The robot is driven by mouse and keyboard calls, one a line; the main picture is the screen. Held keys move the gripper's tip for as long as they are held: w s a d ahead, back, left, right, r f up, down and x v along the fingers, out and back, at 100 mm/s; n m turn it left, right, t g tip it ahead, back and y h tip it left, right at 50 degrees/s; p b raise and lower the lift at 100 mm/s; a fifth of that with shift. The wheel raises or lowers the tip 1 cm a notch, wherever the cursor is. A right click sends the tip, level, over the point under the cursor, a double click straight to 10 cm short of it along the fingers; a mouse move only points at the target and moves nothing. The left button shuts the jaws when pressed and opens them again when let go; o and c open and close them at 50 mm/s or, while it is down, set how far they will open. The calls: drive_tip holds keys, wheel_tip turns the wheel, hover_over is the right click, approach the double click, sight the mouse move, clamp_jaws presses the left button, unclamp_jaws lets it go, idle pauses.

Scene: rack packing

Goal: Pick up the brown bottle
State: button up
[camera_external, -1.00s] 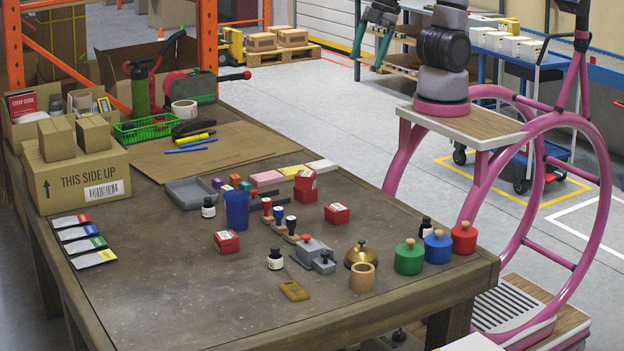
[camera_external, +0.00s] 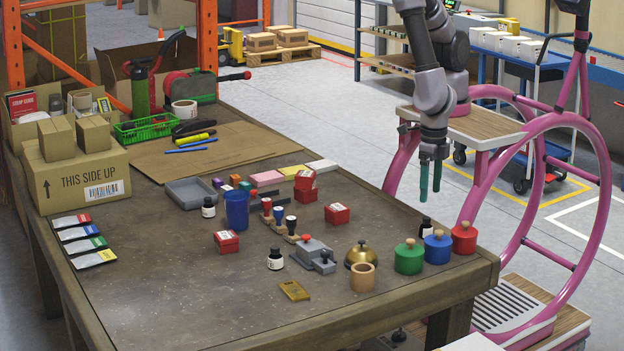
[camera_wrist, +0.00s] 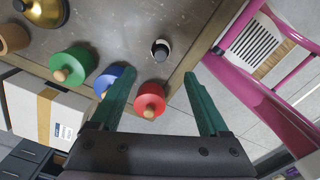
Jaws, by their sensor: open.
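Small dark bottles with white labels stand on the table; I cannot clearly make out a brown one. One dark bottle (camera_external: 426,228) is upright near the table's right edge, behind the blue and green knobbed pieces. It shows from above in the wrist view (camera_wrist: 160,48), ahead of my fingertips. Another bottle (camera_external: 275,260) stands near the front middle, and a third (camera_external: 208,207) beside the blue cup. My gripper (camera_external: 430,194) points down above the right edge, over the nearest bottle. Its green fingers are apart and empty in the wrist view (camera_wrist: 158,77).
Red (camera_external: 464,237), blue (camera_external: 438,248) and green (camera_external: 408,257) knobbed cylinders stand close to that bottle. A brass bell (camera_external: 361,255) and wooden cup (camera_external: 362,277) are to the left.

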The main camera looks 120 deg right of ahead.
sight(427, 218)
drive_tip(key=f, duration=0.9)
drive_tip(key=shift+d+f, duration=0.15)
drive_tip(key=shift+d, duration=0.05)
clamp_jaws()
